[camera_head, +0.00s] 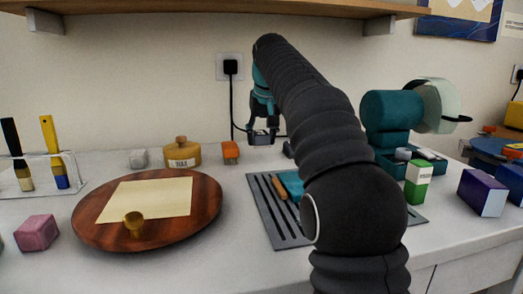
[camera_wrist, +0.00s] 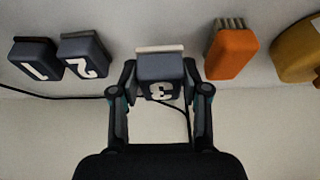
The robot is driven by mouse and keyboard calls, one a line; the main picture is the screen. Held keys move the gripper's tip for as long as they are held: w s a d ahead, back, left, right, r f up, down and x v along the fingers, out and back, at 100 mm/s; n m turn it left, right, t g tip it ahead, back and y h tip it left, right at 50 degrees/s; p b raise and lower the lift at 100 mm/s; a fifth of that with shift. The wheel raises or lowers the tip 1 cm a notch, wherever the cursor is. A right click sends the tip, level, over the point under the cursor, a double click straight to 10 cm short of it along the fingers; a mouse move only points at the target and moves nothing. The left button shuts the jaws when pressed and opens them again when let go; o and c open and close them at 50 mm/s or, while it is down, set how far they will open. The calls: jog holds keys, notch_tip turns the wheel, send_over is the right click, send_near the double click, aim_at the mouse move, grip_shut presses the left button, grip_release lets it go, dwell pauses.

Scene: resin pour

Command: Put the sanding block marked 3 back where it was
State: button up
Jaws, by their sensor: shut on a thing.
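The sanding block marked 3 (camera_wrist: 160,75) is dark grey with a pale strip along one edge. It sits between the two fingers of my gripper (camera_wrist: 160,95), which is shut on it. In the head view my gripper (camera_head: 262,122) hangs near the back wall with the block (camera_head: 262,138) at its tips. The block appears slightly above the counter, in line with the gap between the orange brush and the other blocks. In the wrist view the blocks marked 2 (camera_wrist: 84,54) and 1 (camera_wrist: 35,60) stand to the left, apart from it.
The orange brush (camera_head: 230,152) and a yellow wax tin (camera_head: 182,153) stand left of the held block. A dark block (camera_head: 288,149) shows just to its right, partly behind my arm. A round wooden board (camera_head: 90,215) and a grey slotted mat (camera_head: 262,208) lie in front. A black cord (camera_head: 232,105) hangs behind.

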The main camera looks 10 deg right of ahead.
aim_at(262, 145)
jog(key=shift+f+b, duration=1.6)
jog(key=shift+f, duration=0.3)
jog(key=shift+f, duration=0.2)
jog(key=o, duration=1)
jog(key=shift+r, duration=0.1)
jog(key=p+v, duration=0.3)
jog(key=v, duration=0.9)
jog(key=shift+r+p, duration=0.15)
jog(key=shift+p, duration=0.2)
jog(key=shift+a, duration=0.1)
